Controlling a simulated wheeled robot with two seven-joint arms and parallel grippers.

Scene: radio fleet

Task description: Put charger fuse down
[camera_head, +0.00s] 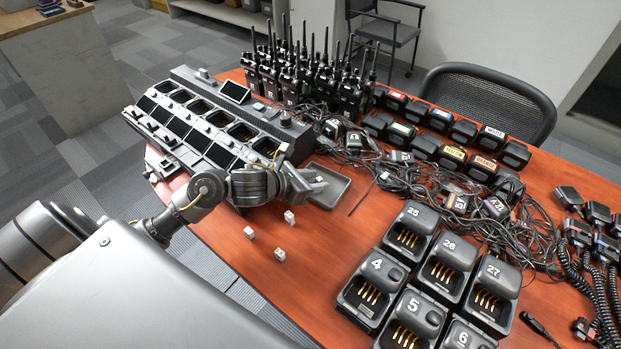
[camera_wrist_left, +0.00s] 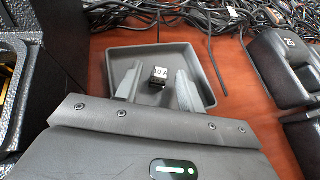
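A small fuse (camera_wrist_left: 161,75) with a white, printed top and dark lower part shows in the left wrist view. It appears to rest on the floor of a shallow grey tray (camera_wrist_left: 205,88). My left gripper (camera_wrist_left: 158,84) is open, its two fingers on either side of the fuse with a gap to each. In the head view my left gripper (camera_head: 304,188) reaches over the left side of the tray (camera_head: 338,193), and a small pale piece of the fuse (camera_head: 319,180) shows beside it. My right gripper is in neither view.
Several small white cubes (camera_head: 289,216) lie on the red-brown table in front of the tray. A large multi-bay charger (camera_head: 215,118) stands behind my left arm. Numbered single chargers (camera_head: 404,238) stand to the right. Tangled cables (camera_head: 440,185) and upright radios (camera_head: 305,75) fill the back.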

